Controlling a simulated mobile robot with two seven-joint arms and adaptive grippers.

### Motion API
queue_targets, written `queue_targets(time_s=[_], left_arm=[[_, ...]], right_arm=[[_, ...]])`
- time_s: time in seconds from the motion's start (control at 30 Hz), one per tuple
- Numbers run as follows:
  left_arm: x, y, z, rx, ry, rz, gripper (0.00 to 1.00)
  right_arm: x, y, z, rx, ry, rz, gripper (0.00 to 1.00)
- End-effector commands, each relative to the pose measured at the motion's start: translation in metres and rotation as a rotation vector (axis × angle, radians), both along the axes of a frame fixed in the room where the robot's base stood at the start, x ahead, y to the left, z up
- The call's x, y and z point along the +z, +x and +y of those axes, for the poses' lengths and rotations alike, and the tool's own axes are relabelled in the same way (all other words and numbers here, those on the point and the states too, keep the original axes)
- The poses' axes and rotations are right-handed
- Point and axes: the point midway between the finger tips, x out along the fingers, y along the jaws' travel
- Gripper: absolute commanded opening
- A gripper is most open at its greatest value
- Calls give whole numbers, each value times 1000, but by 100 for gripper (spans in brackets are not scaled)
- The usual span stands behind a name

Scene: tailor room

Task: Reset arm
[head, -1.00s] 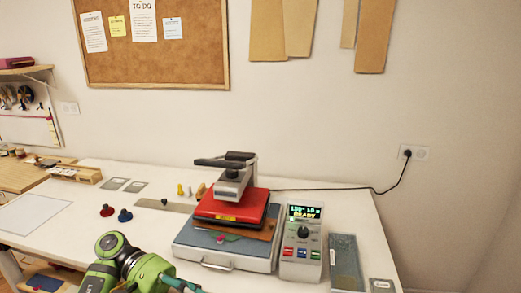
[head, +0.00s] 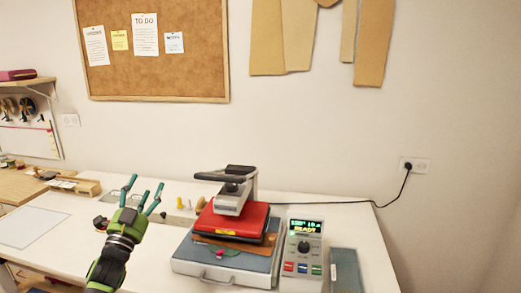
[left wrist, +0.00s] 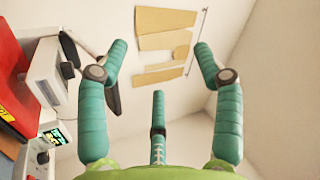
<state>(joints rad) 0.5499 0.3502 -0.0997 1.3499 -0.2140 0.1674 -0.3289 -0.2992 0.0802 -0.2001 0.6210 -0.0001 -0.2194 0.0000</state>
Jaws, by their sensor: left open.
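My left gripper (head: 144,190) is raised over the left part of the white table in the head view, left of the heat press. Its teal fingers are spread open and point up, with nothing between them. In the left wrist view the open fingers (left wrist: 160,58) frame the bare wall and hanging paper patterns. My right gripper shows in neither view.
The heat press (head: 240,222) with its red top stands mid-table. Its control box (head: 301,250) reads READY. A grey strip (head: 346,268) lies at the right. A white sheet (head: 32,226) lies at the left. The wall corkboard (head: 157,60) hangs behind.

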Motion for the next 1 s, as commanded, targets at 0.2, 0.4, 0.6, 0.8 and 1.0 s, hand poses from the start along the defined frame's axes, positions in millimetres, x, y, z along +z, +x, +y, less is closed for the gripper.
queue_targets(time_s=[0.2,0.4,0.6,0.8,1.0], left_arm=[[-70,21,35,11,-564,349,67],[-186,7,29,58,-599,518,67],[-316,-31,20,117,-622,711,67],[-453,-99,7,186,-643,931,67],[-575,-192,-9,255,-655,1153,67]], right_arm=[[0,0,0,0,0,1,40],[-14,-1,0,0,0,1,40],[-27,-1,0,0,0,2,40],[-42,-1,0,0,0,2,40],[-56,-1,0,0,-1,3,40]])
